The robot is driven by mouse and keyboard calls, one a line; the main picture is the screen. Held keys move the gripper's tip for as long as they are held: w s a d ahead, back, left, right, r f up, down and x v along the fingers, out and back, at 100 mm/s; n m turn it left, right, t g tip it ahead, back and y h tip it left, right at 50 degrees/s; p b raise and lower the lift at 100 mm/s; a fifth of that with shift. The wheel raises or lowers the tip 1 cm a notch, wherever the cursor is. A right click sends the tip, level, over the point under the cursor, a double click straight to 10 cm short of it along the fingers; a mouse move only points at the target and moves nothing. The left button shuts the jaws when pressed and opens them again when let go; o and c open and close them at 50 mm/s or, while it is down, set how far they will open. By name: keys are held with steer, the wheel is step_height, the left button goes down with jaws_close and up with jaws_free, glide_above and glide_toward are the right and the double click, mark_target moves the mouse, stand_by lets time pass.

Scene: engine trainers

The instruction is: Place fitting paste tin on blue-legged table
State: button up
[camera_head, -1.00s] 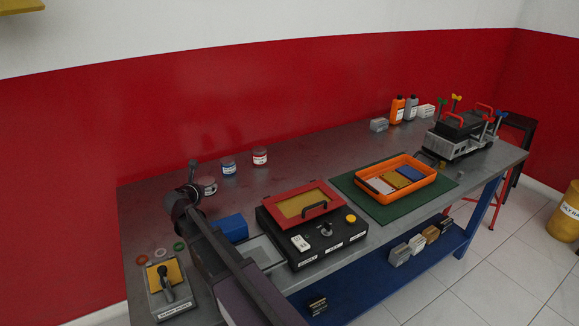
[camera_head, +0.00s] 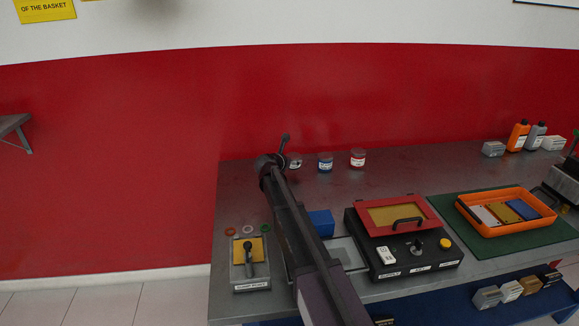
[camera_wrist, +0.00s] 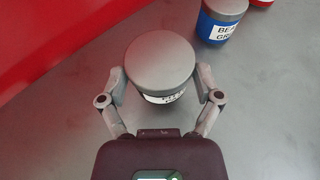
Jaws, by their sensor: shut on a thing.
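A round tin with a grey lid (camera_wrist: 160,62) sits between the fingers of my gripper (camera_wrist: 160,76) in the wrist view. The fingers are shut on its sides. Its white label is mostly hidden under the lid, so I cannot read the name. In the head view the tin (camera_head: 295,161) shows beside the end of my arm, at the back left of the grey worktop (camera_head: 245,195). I cannot tell whether it still touches the worktop. The bench has a blue lower shelf; its legs are mostly out of view now.
A blue-labelled tin (camera_head: 325,163) and a red-labelled tin (camera_head: 358,158) stand to the right of the held tin. A blue box (camera_head: 321,223), a black control case (camera_head: 420,253) and an orange tray (camera_head: 480,225) occupy the bench. The red wall (camera_head: 130,170) is close behind.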

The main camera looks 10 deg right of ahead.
steer(key=shift+w+a+f, duration=0.1)
steer(key=shift+w+f, duration=0.05)
steer(key=shift+w, duration=1.35)
steer(key=shift+f+b, duration=1.75)
steer(key=shift+b, duration=0.15)
steer(key=shift+f, duration=0.15)
steer(key=o, duration=1)
steer(key=shift+r, duration=0.25)
steer(key=p+v, duration=0.4)
steer(key=v, duration=0.8)
steer(key=shift+p, duration=0.35)
